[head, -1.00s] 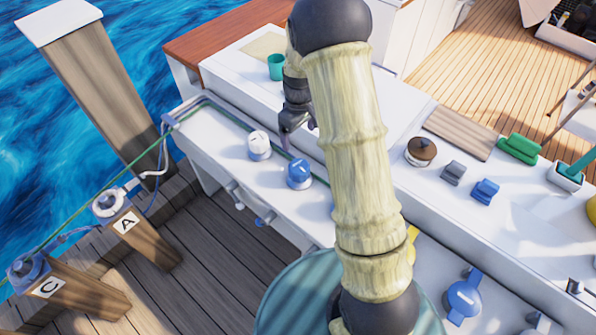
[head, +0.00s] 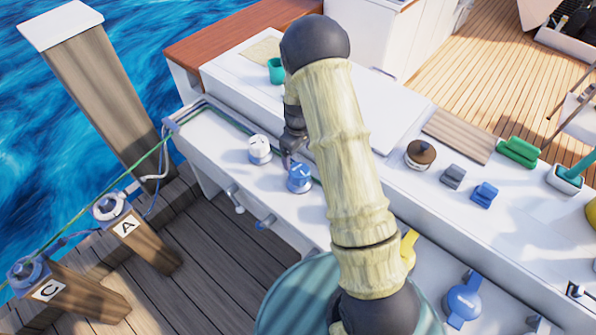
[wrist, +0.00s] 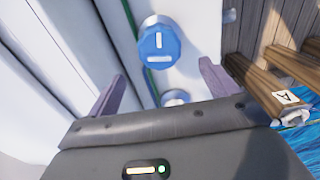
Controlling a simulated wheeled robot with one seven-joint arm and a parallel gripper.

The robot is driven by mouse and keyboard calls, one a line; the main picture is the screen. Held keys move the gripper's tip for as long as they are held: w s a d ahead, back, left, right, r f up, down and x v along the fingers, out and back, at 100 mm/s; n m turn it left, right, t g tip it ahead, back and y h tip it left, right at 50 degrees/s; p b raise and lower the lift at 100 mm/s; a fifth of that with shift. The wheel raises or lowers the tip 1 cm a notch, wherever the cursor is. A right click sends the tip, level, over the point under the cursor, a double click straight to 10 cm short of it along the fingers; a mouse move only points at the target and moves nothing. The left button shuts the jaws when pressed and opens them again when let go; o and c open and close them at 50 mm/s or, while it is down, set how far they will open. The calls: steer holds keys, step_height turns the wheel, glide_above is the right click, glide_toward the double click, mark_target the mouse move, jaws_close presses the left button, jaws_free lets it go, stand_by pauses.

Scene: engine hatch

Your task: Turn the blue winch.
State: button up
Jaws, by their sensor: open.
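The blue winch (head: 299,177) is a round drum with white marks on its top, standing on the white side deck. In the wrist view the blue winch (wrist: 158,46) lies ahead of my gripper, roughly centred between the fingers but beyond their tips. My gripper (wrist: 160,78) is open and empty, its two purple-grey fingers spread wide. In the head view my gripper (head: 288,155) is just above and behind the blue winch, partly hidden by my arm. I cannot tell from these views whether it touches the winch.
A white winch (head: 260,149) stands close left of the blue one. A green line (head: 235,119) runs along the deck behind them. A teal cup (head: 276,70), brown knob (head: 421,153) and blue cleat (head: 484,194) are farther off. Dock posts stand at left.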

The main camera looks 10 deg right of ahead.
mark_target(298, 169)
step_height(298, 169, down, 10)
steer(key=shift+p, duration=0.35)
steer(key=c, duration=1)
